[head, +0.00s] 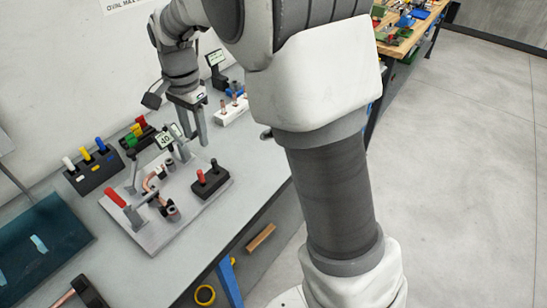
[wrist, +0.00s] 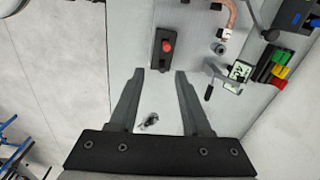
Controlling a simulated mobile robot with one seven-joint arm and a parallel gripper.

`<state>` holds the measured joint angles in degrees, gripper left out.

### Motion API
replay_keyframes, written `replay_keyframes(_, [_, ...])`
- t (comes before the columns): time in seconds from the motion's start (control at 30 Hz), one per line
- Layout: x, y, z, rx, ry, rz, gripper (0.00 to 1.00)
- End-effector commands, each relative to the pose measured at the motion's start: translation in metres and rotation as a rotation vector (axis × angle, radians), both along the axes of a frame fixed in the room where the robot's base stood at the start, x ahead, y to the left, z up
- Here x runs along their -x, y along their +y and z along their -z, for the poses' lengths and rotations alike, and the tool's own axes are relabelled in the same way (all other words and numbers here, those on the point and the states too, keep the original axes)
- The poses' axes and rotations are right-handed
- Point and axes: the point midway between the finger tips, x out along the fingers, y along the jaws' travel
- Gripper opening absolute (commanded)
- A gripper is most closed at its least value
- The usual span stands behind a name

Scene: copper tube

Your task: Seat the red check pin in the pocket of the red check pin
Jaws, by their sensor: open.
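A black block (wrist: 155,62) with a red-topped pin (wrist: 167,45) standing in it lies just beyond my open fingertips in the wrist view. The same block (head: 212,188) shows two upright handles in the head view, beside the fixture plate. I cannot tell how deep the red-topped pin sits, and no empty pocket shows clearly. My gripper (wrist: 160,73) is open, with nothing seen held between its fingers. In the head view my gripper (head: 192,132) is above the bench, behind the block.
The fixture plate (head: 150,235) carries a bent copper tube (head: 150,181) and a red-handled clamp (head: 117,199). Two racks of coloured handles, a dark rack (head: 92,178) and another (head: 147,137), stand behind. A white block (head: 232,115) with copper-coloured posts is farther along.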

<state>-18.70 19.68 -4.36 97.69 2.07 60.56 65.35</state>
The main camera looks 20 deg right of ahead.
Motion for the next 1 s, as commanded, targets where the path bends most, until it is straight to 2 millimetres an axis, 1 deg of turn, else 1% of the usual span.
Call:
replay_keyframes(0.03, [0.009,-0.01,-0.015,-0.008,-0.025,-0.033,0.48])
replay_keyframes(0.1, [0.024,-0.023,-0.033,-0.014,-0.06,-0.098,0.48])
replay_keyframes(0.17, [0.038,-0.035,-0.047,-0.016,-0.092,-0.155,0.48])
replay_keyframes(0.2, [0.048,-0.042,-0.055,-0.015,-0.112,-0.195,0.48])
replay_keyframes(0.3, [0.074,-0.059,-0.072,-0.005,-0.164,-0.291,0.48])
replay_keyframes(0.43, [0.11,-0.078,-0.088,0.02,-0.231,-0.418,0.48])
replay_keyframes(0.6, [0.158,-0.1,-0.098,0.079,-0.315,-0.58,0.48])
replay_keyframes(0.8, [0.207,-0.118,-0.095,0.173,-0.392,-0.755,0.48])
replay_keyframes(0.9, [0.222,-0.123,-0.09,0.212,-0.415,-0.815,0.48])
replay_keyframes(1.0, [0.231,-0.126,-0.087,0.238,-0.427,-0.855,0.48])
